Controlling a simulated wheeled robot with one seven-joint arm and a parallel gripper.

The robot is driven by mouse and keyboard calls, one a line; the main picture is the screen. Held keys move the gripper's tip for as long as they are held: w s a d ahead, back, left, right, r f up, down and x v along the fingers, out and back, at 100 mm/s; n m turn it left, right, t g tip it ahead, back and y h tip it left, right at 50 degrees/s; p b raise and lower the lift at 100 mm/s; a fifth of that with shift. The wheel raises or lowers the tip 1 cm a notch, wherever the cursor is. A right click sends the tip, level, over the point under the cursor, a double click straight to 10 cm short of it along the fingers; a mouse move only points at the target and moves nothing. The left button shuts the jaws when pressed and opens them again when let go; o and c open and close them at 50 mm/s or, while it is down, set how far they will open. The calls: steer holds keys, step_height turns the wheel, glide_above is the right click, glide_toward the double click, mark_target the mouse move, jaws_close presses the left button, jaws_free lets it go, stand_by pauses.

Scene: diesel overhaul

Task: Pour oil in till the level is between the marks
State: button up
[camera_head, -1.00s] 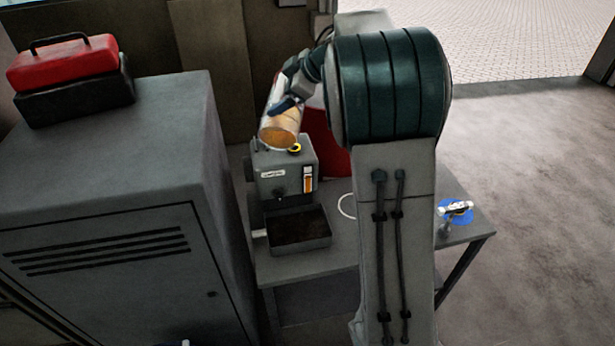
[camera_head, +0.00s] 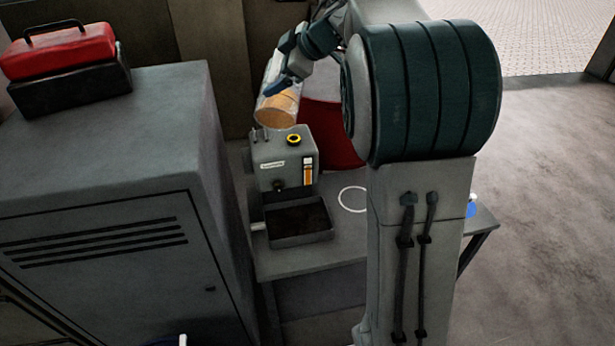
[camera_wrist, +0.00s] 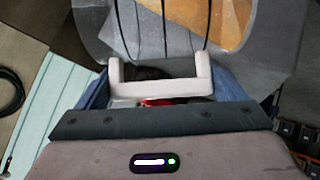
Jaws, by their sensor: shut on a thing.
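My gripper (camera_head: 279,87) is shut on a clear jug (camera_head: 268,108) of amber oil and holds it tilted above the back of the grey machine. The machine (camera_head: 270,152) stands on the bench. Its yellow-ringed filler opening (camera_head: 293,138) is on top, with the jug apart from it, up and to the left. The sight gauge (camera_head: 308,172) on the machine's front shows orange oil below a pale upper part; its marks are too small to read. In the wrist view the jug's pale handle (camera_wrist: 160,88) lies between my fingers, and oil (camera_wrist: 225,22) shows in the jug.
A dark tray (camera_head: 299,238) sits in front of the machine. A red drum (camera_head: 330,130) stands behind, a white ring (camera_head: 353,199) lies on the bench. A grey cabinet (camera_head: 120,150) with a red toolbox (camera_head: 62,52) is close on the left. Floor at right is clear.

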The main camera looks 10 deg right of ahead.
mark_target(279, 119)
steer(key=shift+s+a+f+n+t+b, duration=0.2)
steer(key=shift+s+f+t+b, duration=0.15)
steer(key=shift+f+b, duration=0.55)
steer(key=shift+s+a+f+n+t+b, duration=0.2)
steer(key=shift+s+f+t+b, duration=0.2)
steer(key=shift+b, duration=0.9)
steer(key=shift+s+a+f+n+t+b, duration=0.15)
steer(key=shift+s+f+t+b, duration=0.35)
steer(key=shift+b, duration=0.6)
steer(key=shift+f+n+b, duration=0.2)
steer(key=shift+n+b, duration=0.05)
steer(key=shift+b, duration=0.25)
